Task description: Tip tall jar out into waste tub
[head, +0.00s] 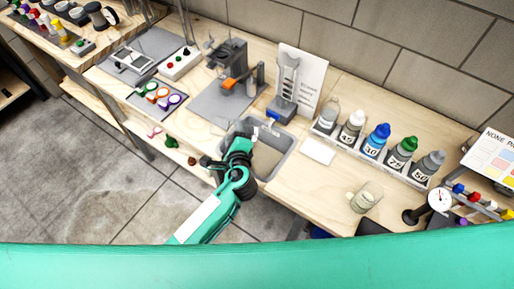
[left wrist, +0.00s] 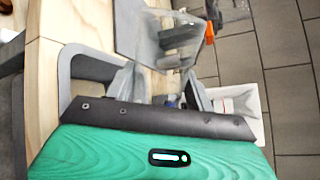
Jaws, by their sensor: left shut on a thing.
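My left gripper (head: 262,160) reaches over the grey tub (head: 291,150) at the bench's front edge. In the left wrist view, the gripper (left wrist: 165,98) is shut on a clear, see-through jar (left wrist: 160,45). The jar's tilt and contents are hard to tell. In the head view my gripper and wrist cover most of the tub's left side and hide most of the jar. The tub's grey rim also shows in the left wrist view (left wrist: 66,75). My right gripper is not in view.
A rack of labelled bottles (head: 375,150) stands along the back right. A squat jar (head: 366,196) stands on the front right of the bench. A grey stand with an orange part (head: 232,70) is behind the tub. A white bin (left wrist: 242,105) shows in the left wrist view.

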